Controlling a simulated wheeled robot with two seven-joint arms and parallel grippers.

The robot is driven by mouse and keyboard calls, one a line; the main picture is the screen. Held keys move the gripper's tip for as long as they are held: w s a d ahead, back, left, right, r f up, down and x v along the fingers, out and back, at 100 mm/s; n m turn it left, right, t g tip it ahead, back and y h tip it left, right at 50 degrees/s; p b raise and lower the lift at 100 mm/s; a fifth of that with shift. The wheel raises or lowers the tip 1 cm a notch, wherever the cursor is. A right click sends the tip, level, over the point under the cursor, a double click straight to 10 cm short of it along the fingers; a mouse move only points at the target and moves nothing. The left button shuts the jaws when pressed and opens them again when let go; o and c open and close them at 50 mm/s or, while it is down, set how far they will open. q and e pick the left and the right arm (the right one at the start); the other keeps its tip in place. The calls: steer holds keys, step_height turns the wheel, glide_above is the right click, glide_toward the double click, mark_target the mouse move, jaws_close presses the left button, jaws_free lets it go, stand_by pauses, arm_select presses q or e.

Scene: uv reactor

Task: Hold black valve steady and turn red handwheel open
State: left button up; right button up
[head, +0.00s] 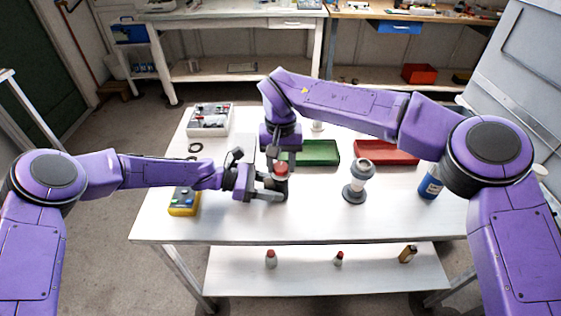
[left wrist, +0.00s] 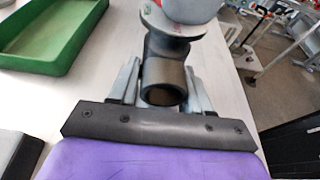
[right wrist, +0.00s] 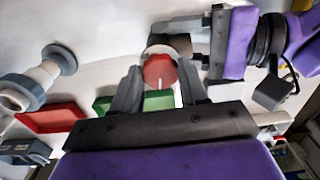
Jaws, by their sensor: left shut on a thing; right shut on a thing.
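The black valve (head: 281,185) stands upright on the white table, and its dark pipe body (left wrist: 165,75) shows in the left wrist view. My left gripper (head: 268,192) comes from the left and is shut on this body, one finger on each side. The red handwheel (head: 281,168) sits on top of the valve. My right gripper (head: 281,160) reaches down from above and is shut on the handwheel, which shows between its fingers in the right wrist view (right wrist: 159,70). The grippers are close together, and the right one partly hides the handwheel in the head view.
A green tray (head: 318,158) and a red tray (head: 385,158) lie behind. A grey-white fitting (head: 358,180) and a blue bottle (head: 430,186) stand to the right. A yellow-blue meter (head: 184,203) lies left. The table's front strip is clear.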

steer(key=shift+n, duration=1.1)
steer(key=o, duration=1.1)
steer(key=shift+c, duration=0.2)
